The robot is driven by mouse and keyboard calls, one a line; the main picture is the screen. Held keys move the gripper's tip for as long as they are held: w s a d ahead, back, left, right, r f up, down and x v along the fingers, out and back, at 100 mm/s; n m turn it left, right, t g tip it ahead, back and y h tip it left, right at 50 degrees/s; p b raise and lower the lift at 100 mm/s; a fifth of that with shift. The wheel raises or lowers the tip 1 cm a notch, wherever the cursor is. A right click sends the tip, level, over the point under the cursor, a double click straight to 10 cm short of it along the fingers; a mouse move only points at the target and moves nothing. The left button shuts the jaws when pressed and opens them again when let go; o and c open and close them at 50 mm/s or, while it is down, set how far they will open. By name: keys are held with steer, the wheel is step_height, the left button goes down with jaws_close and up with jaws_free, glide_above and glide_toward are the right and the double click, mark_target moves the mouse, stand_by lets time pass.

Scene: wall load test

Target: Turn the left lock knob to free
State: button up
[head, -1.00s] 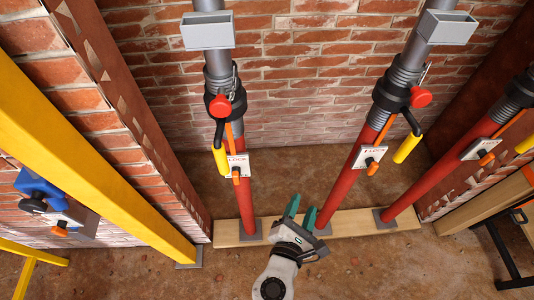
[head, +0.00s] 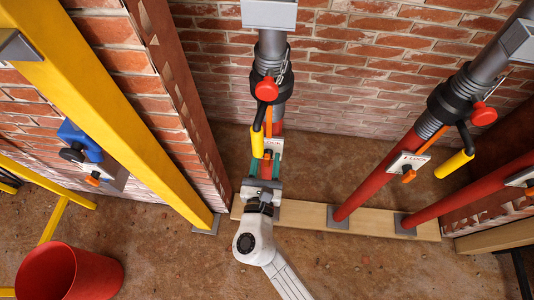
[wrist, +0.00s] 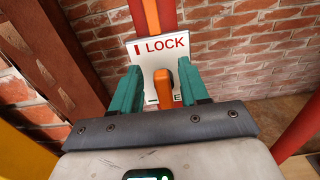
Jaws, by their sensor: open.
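The left lock plate (wrist: 174,48) is white with LOCK in red at its top, on the left red prop (wrist: 166,15). Its lower word is mostly hidden; only an E shows. The orange lock knob (wrist: 163,90) stands upright on the plate, its upper end towards the LOCK side. My gripper (wrist: 160,80) is open, with one teal finger on each side of the knob and a gap on both sides. In the head view my gripper (head: 264,168) is at the plate, below the yellow handle (head: 257,140).
A second red prop with a lock plate (head: 408,164) stands to the right, and a third beyond it. A yellow beam (head: 110,110) slants at left. A wooden plank (head: 305,216) lies under the props.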

steer(key=shift+w, duration=0.9)
jaws_close()
